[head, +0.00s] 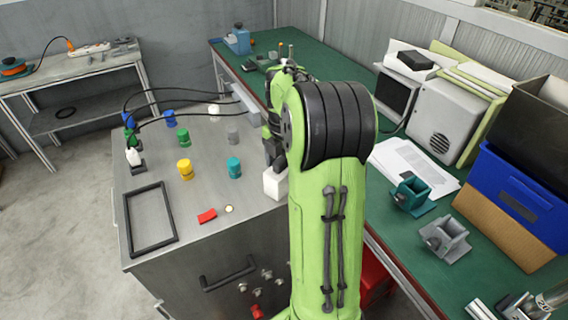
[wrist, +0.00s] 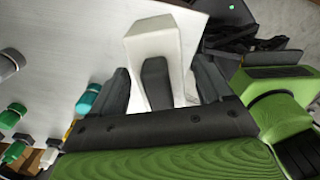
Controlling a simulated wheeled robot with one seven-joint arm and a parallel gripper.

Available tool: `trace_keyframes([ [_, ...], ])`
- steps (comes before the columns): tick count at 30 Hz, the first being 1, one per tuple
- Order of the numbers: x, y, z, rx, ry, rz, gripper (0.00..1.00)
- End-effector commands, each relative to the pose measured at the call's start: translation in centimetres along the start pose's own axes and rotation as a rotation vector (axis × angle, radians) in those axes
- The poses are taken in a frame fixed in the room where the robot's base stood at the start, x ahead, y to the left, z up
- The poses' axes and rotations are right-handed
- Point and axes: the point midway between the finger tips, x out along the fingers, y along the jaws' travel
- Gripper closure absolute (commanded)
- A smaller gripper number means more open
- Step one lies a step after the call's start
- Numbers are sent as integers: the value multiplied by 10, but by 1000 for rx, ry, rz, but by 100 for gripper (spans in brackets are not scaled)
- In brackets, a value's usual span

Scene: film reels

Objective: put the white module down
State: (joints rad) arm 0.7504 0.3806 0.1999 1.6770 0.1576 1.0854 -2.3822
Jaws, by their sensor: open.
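The white module (head: 275,184) is a pale block on the right part of the grey metal worktop (head: 210,205), partly hidden behind my arm in the head view. In the wrist view the white module (wrist: 152,45) stands between the two dark fingers of my gripper (wrist: 160,90). The fingers are open, with a gap showing beside the module. My gripper (head: 273,152) is just above and around the module in the head view, mostly hidden by my green arm. The module appears to rest on the worktop, though its underside is hidden.
Yellow (head: 185,169) and teal (head: 234,167) cylinders, a red block (head: 207,216) and a black frame (head: 151,218) are on the worktop. A white bottle-like piece (head: 134,157) is at its left edge. A green-topped bench (head: 386,226) lies to the right.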

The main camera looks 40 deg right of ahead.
Motion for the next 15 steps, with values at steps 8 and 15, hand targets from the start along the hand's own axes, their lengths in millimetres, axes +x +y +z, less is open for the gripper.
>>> trace_keyframes([
  [8,-32,1,0,-1,-4,4,22],
  [15,-98,1,0,-1,-4,3,22],
])
